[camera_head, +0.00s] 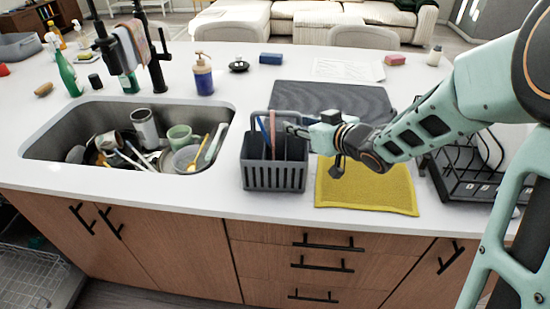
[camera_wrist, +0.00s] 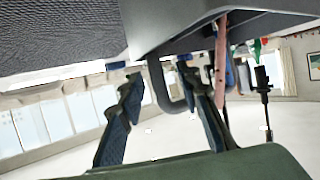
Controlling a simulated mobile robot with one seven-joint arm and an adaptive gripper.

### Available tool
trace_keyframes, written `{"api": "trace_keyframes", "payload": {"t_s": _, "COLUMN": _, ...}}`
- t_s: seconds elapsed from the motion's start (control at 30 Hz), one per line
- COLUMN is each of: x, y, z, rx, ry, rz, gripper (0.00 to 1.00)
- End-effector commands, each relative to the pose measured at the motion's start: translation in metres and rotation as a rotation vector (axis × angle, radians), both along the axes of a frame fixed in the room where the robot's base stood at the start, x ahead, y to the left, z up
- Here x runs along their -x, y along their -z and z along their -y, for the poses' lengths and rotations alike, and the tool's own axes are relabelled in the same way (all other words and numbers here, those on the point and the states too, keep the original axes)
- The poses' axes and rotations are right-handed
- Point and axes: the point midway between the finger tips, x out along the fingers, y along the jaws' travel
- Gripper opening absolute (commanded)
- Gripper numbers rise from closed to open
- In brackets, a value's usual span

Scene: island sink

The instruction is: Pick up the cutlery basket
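The grey cutlery basket (camera_head: 274,177) stands upright on the white counter, right of the sink, with slotted sides and a raised handle. A blue and a pinkish utensil stick up from it. My gripper (camera_head: 292,129) reaches in from the right at the height of the basket's handle. In the wrist view the basket (camera_wrist: 185,22) fills the upper middle, and its curved handle runs down between the two separated fingers of my gripper (camera_wrist: 160,92). The gripper is open; I cannot tell whether either finger touches the handle.
A yellow cloth (camera_head: 370,190) and a dark drying mat (camera_head: 335,98) lie beside and behind the basket. A black dish rack (camera_head: 470,180) stands right. The sink (camera_head: 60,130) at left holds dishes. A soap bottle (camera_head: 203,78) stands behind it.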

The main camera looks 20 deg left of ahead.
Motion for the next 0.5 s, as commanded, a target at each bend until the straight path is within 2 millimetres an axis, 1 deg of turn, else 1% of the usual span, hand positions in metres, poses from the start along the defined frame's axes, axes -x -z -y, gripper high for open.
{"api": "trace_keyframes", "payload": {"t_s": 0.03, "x": 0.0000, "y": -0.0001, "z": 0.0003, "rx": 0.000, "ry": 0.000, "rz": 0.000, "gripper": 0.29}}
{"api": "trace_keyframes", "payload": {"t_s": 0.3, "x": 0.0000, "y": -0.0001, "z": 0.0005, "rx": 0.000, "ry": 0.001, "rz": 0.000, "gripper": 0.00}}
{"api": "trace_keyframes", "payload": {"t_s": 0.5, "x": 0.0001, "y": -0.0001, "z": 0.0006, "rx": 0.000, "ry": 0.001, "rz": 0.000, "gripper": 0.00}}
